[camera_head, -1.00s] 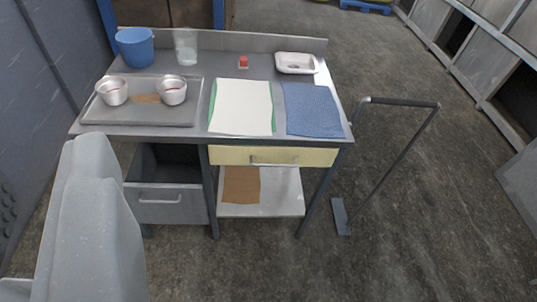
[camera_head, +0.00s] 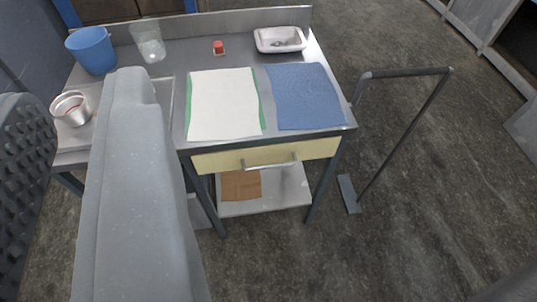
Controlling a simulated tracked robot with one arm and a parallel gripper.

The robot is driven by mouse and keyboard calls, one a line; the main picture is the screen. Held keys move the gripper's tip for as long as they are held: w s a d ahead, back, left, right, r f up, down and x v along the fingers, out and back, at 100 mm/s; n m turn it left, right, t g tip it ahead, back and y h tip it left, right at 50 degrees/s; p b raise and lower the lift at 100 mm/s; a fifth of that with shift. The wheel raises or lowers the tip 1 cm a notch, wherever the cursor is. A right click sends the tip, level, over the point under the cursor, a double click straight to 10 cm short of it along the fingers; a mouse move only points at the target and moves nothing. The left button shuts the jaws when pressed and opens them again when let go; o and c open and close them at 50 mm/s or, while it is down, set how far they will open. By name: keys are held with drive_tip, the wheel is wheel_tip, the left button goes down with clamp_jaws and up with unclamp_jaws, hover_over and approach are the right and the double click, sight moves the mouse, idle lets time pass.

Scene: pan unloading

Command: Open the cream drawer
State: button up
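The cream drawer (camera_head: 222,160) is under the right part of the metal table and looks closed, its front flush below the tabletop. Its grey bar handle (camera_head: 270,164) runs across the middle of the front. My gripper (camera_head: 82,85) shows large at the left of the view, close to the camera. One grey finger and one dark studded pad stand apart with a gap between them. It looks open and empty, to the left of the handle and not touching it. The fingers hide part of the tray and the table's left side.
On the metal table (camera_head: 178,128) are a blue bucket (camera_head: 91,50), glass (camera_head: 149,44), metal cup (camera_head: 71,108), red item (camera_head: 218,47), white dish (camera_head: 280,39), white cloth (camera_head: 222,103) and blue cloth (camera_head: 304,96). A lower shelf (camera_head: 285,190) and a standing rail (camera_head: 402,138) are nearby.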

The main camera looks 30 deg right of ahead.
drive_tip(key=w+d+f+m+h, duration=0.1)
drive_tip(key=w+d+f+m, duration=0.1)
drive_tip(key=w+d+f, duration=0.45)
drive_tip(key=w+d+f+m, duration=0.2)
drive_tip(key=w+d+f, duration=0.2)
drive_tip(key=w+f, duration=0.45)
drive_tip(key=m+t+y, duration=0.1)
drive_tip(key=m+t, duration=0.1)
drive_tip(key=m, duration=0.1)
hover_over(270, 167)
drive_tip(key=s+a, duration=0.1)
drive_tip(key=s, duration=0.4)
wheel_tip(270, 167, down, 20)
drive_tip(key=s+d+f+m+t+y, duration=0.15)
drive_tip(key=s+f+m, duration=0.25)
drive_tip(key=f, duration=0.9)
drive_tip(key=s+d+f+m+t+y, duration=0.1)
drive_tip(key=s+f+m+y, duration=0.15)
drive_tip(key=f, duration=1.15)
drive_tip(key=shift+m+g, duration=0.25)
drive_tip(key=shift+m, duration=0.2)
drive_tip(key=b+x, duration=0.1)
drive_tip(key=x, duration=0.7)
drive_tip(key=b+x, duration=0.1)
drive_tip(key=x, duration=0.3)
drive_tip(key=shift+w+d+r+b, duration=0.1)
drive_tip(key=shift+d+r+b, duration=0.15)
drive_tip(key=shift+r+b, duration=0.1)
